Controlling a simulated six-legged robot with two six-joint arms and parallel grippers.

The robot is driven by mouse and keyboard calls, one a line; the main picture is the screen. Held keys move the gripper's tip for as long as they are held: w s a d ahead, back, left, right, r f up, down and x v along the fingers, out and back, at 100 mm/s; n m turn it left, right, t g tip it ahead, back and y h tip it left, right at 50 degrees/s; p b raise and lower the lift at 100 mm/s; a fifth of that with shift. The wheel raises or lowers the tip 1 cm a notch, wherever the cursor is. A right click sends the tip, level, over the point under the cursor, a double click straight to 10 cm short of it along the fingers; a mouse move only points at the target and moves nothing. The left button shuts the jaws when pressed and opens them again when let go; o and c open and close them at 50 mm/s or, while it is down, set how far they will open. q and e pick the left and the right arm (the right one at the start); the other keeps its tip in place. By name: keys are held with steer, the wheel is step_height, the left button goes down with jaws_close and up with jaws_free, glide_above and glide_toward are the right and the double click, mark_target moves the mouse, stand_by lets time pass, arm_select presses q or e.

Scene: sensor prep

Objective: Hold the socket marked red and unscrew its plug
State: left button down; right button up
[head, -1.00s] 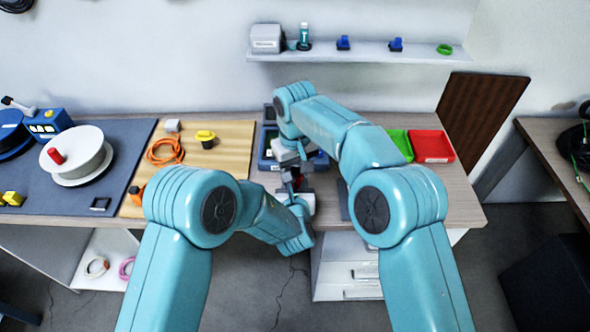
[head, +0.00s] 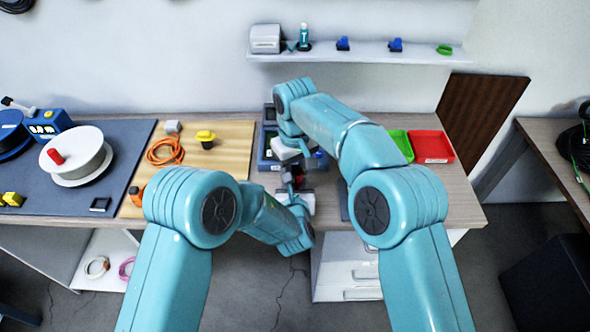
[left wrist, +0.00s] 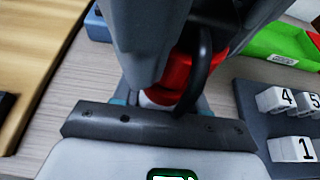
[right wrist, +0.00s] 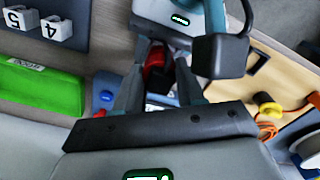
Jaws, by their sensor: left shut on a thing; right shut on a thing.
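My left and right grippers meet over the bench. In the left wrist view, my left gripper (left wrist: 188,68) is shut on a red part (left wrist: 176,78), taken as the red-marked socket; a black curved piece crosses in front of it. In the right wrist view, my right gripper (right wrist: 157,62) is shut on a part at the same spot, taken as the plug, with red (right wrist: 154,68) showing between its fingers. In the head view a small red patch (head: 297,169) shows where the grippers meet. The fingers hide most of both parts and the joint between them.
A blue tray (head: 264,165) lies behind the grippers, with green (head: 402,144) and red (head: 433,147) bins to the right. Numbered white blocks (left wrist: 277,101) sit on a dark plate beside the work. A wooden board (head: 235,160) with an orange cable lies left.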

mark_target(295, 168)
steer(key=shift+r, duration=0.7)
steer(key=shift+r, duration=2)
arm_select(q)
steer(key=c, duration=0.5)
jaws_free()
